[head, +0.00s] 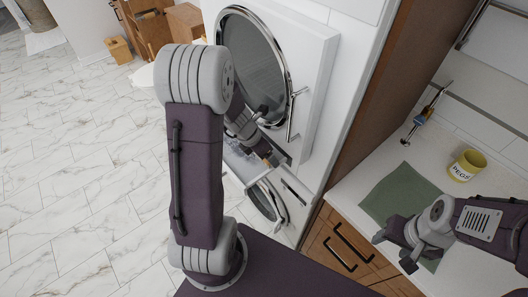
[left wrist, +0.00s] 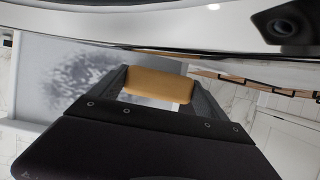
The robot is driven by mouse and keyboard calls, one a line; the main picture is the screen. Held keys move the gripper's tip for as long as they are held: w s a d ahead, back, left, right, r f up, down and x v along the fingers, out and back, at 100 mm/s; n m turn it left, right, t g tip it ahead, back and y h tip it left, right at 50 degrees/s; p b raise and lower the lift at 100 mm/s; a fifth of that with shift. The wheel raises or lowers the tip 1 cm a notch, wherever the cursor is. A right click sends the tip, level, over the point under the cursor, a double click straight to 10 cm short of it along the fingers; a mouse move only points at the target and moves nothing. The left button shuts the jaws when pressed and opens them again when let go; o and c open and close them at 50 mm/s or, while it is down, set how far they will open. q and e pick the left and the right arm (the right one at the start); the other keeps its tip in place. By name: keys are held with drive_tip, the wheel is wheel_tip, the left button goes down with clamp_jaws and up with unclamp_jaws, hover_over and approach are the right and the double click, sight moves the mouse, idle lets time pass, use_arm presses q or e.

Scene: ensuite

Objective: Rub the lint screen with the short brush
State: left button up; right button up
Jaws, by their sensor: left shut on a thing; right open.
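My left gripper (left wrist: 160,88) is shut on the short brush (left wrist: 158,82), whose tan block shows between the fingers in the left wrist view. Its bristles are hidden. Behind it on the left is a pale panel with dark grey speckled fuzz, which looks like the lint screen (left wrist: 70,75). I cannot tell whether the brush touches it. In the head view my left gripper (head: 272,157) is in front of the machines, below the upper round door, partly hidden by my arm.
The upper machine's round door (head: 253,60) and its handle (head: 293,115) are close to my left arm. A lower machine (head: 267,203) is beneath. On the counter stand a yellow PEGS pot (head: 467,166) and a slim tool (head: 426,113).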

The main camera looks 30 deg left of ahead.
use_arm(q)
drive_tip(key=shift+f+b, duration=0.5)
drive_tip(key=shift+f, duration=0.05)
